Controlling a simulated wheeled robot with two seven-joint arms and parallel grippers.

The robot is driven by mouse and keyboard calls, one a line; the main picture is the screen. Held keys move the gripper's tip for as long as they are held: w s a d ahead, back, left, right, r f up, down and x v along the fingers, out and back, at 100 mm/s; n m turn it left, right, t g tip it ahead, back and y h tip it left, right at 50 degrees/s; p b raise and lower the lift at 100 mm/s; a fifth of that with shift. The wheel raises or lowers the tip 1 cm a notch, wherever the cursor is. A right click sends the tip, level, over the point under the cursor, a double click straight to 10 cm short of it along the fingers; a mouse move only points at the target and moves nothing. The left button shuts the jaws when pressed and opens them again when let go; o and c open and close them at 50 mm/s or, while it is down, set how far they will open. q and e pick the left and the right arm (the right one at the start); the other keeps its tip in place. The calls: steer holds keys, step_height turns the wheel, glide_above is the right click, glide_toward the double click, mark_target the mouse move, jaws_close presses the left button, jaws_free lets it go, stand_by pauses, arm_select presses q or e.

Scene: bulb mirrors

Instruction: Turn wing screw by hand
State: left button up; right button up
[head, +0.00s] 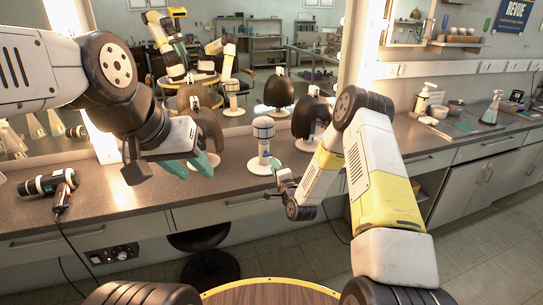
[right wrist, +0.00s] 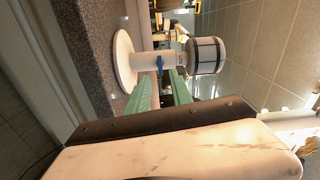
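A white stand (head: 263,140) with dark bands on its head and a round base stands upright on the counter before the mirror. In the right wrist view the stand's banded head (right wrist: 207,55) lies to the right and its base (right wrist: 122,58) to the left. A small blue wing screw (right wrist: 160,64) sticks out from its post. My right gripper (right wrist: 161,76) is open, its green fingers pointing at the post, with the wing screw showing between their tips; contact cannot be told. My left gripper (head: 198,166) hangs open and empty above the counter, left of the stand.
A dark wig on a stand (head: 310,118) is close on the right. A hair dryer (head: 60,190) lies at the left of the counter (head: 235,190). A pump bottle (head: 423,98) and a spray bottle (head: 492,108) stand far right. The mirror behind repeats arms and stands.

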mark_target(267, 154)
steer(key=shift+x, duration=3)
steer(key=shift+w+a, duration=0.1)
steer(key=shift+w, duration=0.2)
steer(key=shift+c, duration=0.5)
jaws_close()
